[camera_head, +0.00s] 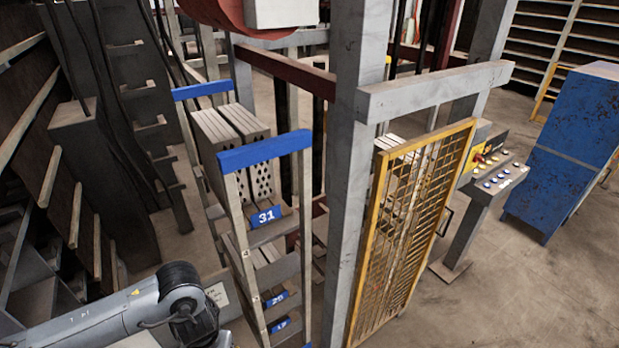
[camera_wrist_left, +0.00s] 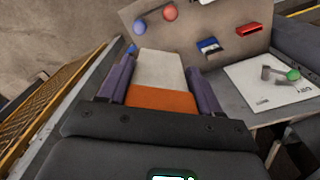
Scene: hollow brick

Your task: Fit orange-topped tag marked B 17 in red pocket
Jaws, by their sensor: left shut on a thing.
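In the left wrist view my left gripper (camera_wrist_left: 160,68) has its two purple fingers shut on a flat tag. The tag (camera_wrist_left: 162,98) has an orange end toward my palm and a pale grey-white part reaching out beyond the fingers; no marking on it can be read. Past it stands a beige panel with a red pocket (camera_wrist_left: 249,29) at the upper right and a blue pocket (camera_wrist_left: 208,46) left of it. The tag is left of both pockets and appears apart from them. My left gripper is out of the head view, and my right gripper shows in neither view.
The panel bears a red knob (camera_wrist_left: 170,12) and a blue knob (camera_wrist_left: 140,26). A white sheet (camera_wrist_left: 262,84) lies on the grey surface at right, with a green-knobbed lever (camera_wrist_left: 292,74) over it. A yellow mesh gate (camera_head: 410,235) and grey post (camera_head: 352,170) stand nearby.

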